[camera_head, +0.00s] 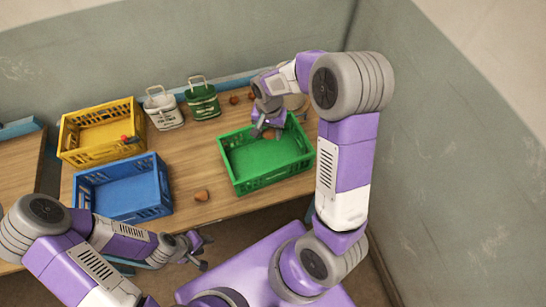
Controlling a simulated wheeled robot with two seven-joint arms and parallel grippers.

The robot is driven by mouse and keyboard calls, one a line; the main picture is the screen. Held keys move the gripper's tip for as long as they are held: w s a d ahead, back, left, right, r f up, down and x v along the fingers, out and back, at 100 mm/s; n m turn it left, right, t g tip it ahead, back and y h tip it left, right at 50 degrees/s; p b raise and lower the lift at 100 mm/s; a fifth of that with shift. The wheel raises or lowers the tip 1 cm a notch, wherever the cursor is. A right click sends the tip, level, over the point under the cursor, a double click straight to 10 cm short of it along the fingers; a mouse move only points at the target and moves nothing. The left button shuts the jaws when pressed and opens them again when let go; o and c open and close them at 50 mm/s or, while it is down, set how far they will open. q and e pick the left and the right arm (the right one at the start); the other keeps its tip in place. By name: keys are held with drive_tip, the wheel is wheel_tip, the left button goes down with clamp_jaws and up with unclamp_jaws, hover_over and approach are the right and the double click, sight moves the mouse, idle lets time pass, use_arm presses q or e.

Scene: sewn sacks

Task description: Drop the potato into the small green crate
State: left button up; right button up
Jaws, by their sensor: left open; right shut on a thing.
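The green crate (268,178) stands on the right part of the wooden table, and its visible floor looks empty. My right gripper (268,131) is over the crate's back edge, pointing down. It is shut on a small brownish thing, likely the potato, mostly hidden by the fingers. I cannot tell whether it touches the crate's rim. My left gripper (200,251) is open and empty, low in front of the table's front edge.
A yellow crate (99,157) with a small red thing (125,138) and a blue crate (127,209) stand at the left. The table's middle is mostly clear.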

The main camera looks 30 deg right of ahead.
wheel_tip(320, 180, down, 2)
drive_tip(key=shift+b, duration=0.5)
use_arm(q)
drive_tip(key=shift+f, duration=0.7)
use_arm(e)
drive_tip(key=shift+r, duration=0.1)
drive_tip(key=o, duration=1.1)
use_arm(q)
drive_tip(key=shift+r+p, duration=0.4)
drive_tip(key=shift+p, duration=0.1)
use_arm(e)
wheel_tip(320, 180, up, 8)
drive_tip(key=shift+f, duration=0.2)
